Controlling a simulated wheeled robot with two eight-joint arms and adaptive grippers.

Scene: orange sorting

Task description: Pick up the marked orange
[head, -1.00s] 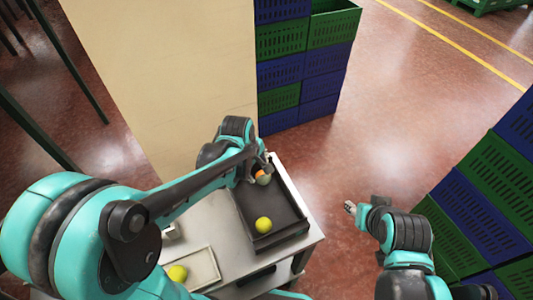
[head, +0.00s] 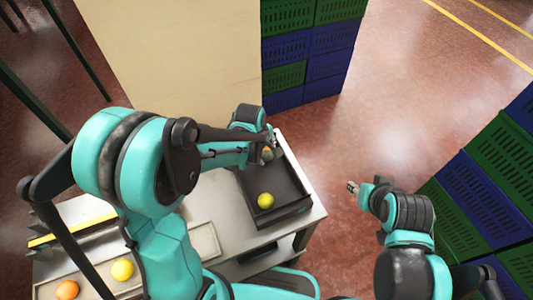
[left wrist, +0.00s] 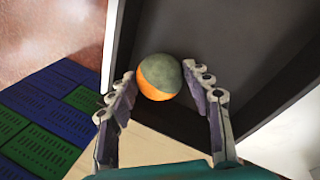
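The marked orange (head: 267,154), an orange fruit with a large grey-green patch, lies at the far end of the black tray (head: 299,190). In the left wrist view the marked orange (left wrist: 160,77) sits between the fingertips of my left gripper (left wrist: 160,78). The fingers are spread, one on each side, very close to it; contact is unclear. In the head view my left gripper (head: 268,142) is at the tray's far end and partly hides the fruit. My right gripper (head: 353,187) is away from the table, over the floor, too small to read.
A yellow fruit (head: 265,200) lies nearer in the black tray. A light tray (head: 205,243) at the lower left has another yellow fruit (head: 122,270) and an orange one (head: 67,290) near it. Blue and green crates (head: 306,55) stand behind and at right.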

